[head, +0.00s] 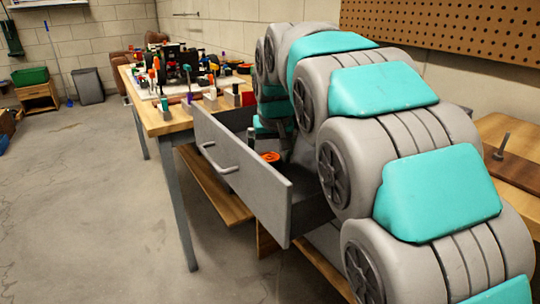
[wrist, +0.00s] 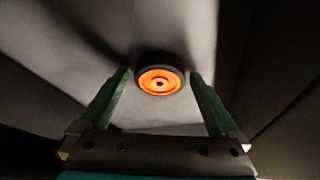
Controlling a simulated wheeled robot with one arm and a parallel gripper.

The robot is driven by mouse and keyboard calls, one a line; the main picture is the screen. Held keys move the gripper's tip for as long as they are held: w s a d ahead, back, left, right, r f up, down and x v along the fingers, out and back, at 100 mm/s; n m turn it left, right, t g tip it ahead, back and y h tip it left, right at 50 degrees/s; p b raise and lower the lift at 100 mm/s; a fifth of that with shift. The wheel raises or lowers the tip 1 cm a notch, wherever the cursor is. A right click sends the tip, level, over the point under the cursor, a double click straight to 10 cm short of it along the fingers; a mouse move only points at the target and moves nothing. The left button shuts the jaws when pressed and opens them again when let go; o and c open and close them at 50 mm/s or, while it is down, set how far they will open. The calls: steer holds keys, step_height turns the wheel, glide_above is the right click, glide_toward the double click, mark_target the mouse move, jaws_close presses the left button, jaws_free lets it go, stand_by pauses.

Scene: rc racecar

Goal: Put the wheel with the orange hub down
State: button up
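The wheel with the orange hub (wrist: 160,81) has a dark tyre and lies in the open grey drawer (head: 240,160), hub facing my wrist camera. In the head view the orange hub (head: 270,157) shows just above the drawer's front panel, which hides the lower part. My gripper (wrist: 160,76) has its two green fingers on either side of the wheel. They stand apart with a narrow gap at each side, so it looks open around the wheel. In the head view my arm reaches down into the drawer and mostly hides the gripper.
The drawer's front panel and side walls stand close around my gripper. The wooden workbench (head: 178,122) above carries a dark car model (head: 178,62), several tools and small bottles. A pegboard (head: 450,30) hangs at the right.

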steer(key=v, duration=1.2)
steer(key=shift+r, duration=0.15)
